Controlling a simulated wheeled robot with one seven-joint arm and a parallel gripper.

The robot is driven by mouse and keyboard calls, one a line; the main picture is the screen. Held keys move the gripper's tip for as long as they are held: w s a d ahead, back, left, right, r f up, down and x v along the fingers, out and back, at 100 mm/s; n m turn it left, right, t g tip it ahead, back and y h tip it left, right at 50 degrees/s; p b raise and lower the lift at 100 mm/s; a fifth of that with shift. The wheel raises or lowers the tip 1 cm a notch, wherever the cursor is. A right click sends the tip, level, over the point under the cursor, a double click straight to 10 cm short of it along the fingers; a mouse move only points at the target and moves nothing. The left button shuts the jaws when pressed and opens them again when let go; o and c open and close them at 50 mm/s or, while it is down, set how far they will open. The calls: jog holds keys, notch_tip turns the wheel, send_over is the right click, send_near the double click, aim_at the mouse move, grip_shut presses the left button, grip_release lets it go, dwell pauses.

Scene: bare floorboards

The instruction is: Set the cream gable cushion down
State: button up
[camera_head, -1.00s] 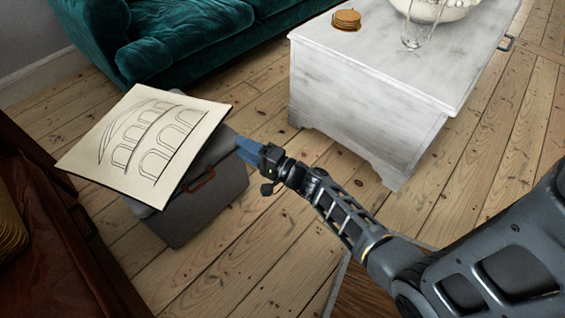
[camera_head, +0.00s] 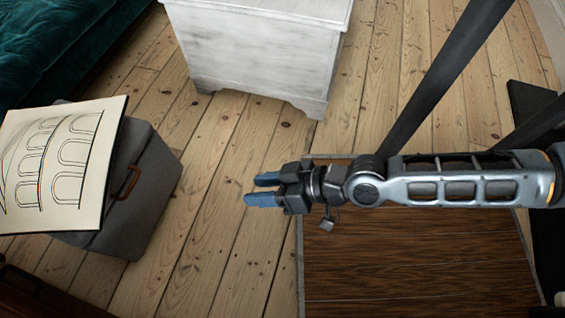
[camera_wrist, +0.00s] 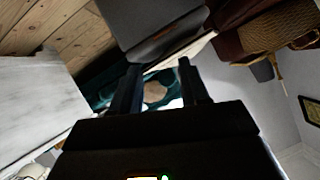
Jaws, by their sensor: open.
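The cream gable cushion (camera_head: 62,160) is a flat, square cream piece with black arches drawn on it. It lies on top of a grey storage box (camera_head: 152,190) at the left of the head view and overhangs the box's edges. My gripper (camera_head: 257,190) is open and empty, in the middle of the head view, to the right of the box and apart from the cushion. In the wrist view my gripper (camera_wrist: 160,66) has its two dark fingers spread, with nothing held between them. The grey box (camera_wrist: 150,25) shows beyond the fingers.
A white chest (camera_head: 260,45) stands at the back. A teal sofa (camera_head: 60,40) is at the upper left. Dark reddish-brown furniture (camera_head: 30,290) fills the lower left corner. Bare floorboards (camera_head: 215,200) lie between the box and my gripper.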

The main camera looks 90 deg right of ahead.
jog(key=s+a+r+n+t, duration=0.1)
jog(key=s+r+n, duration=0.1)
jog(key=r, duration=0.6)
jog(key=s+a+r+n+t+y, duration=0.1)
jog(key=r+n, duration=0.3)
jog(key=r, duration=0.4)
jog(key=shift+s+a+t+y, duration=0.3)
jog(key=shift+s+a, duration=0.2)
jog(key=shift+a, duration=0.15)
